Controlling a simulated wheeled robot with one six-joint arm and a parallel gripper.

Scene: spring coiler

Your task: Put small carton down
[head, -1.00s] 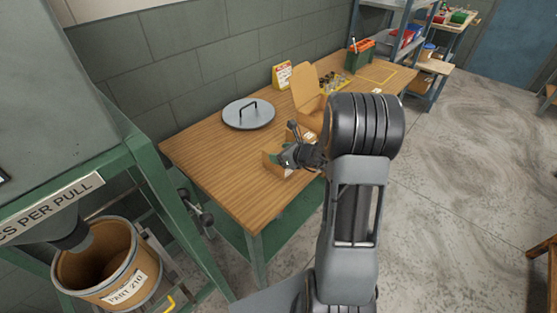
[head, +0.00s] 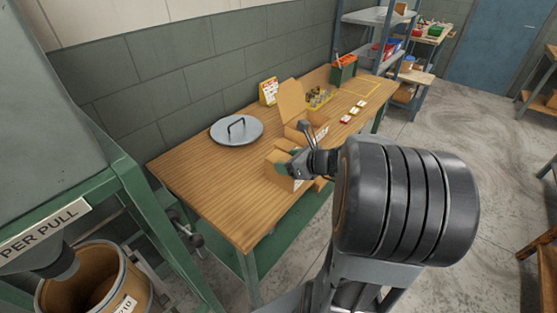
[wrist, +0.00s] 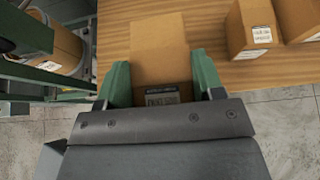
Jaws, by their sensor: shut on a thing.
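The small carton (wrist: 157,45) is a plain brown box with a printed label on its near side. My gripper (wrist: 160,78) is shut on it, with one green finger against each side. In the head view the carton (head: 276,159) shows by my gripper (head: 293,167) at the front edge of the wooden workbench (head: 205,180), partly hidden by the fingers. I cannot tell whether its base touches the bench top.
Another labelled carton (wrist: 249,28) stands to the right in the wrist view, with one more beside it. A grey round lid (head: 228,135) lies on the bench. An open-flapped box (head: 292,97) and a yellow sign (head: 268,91) stand behind. The left bench end is clear.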

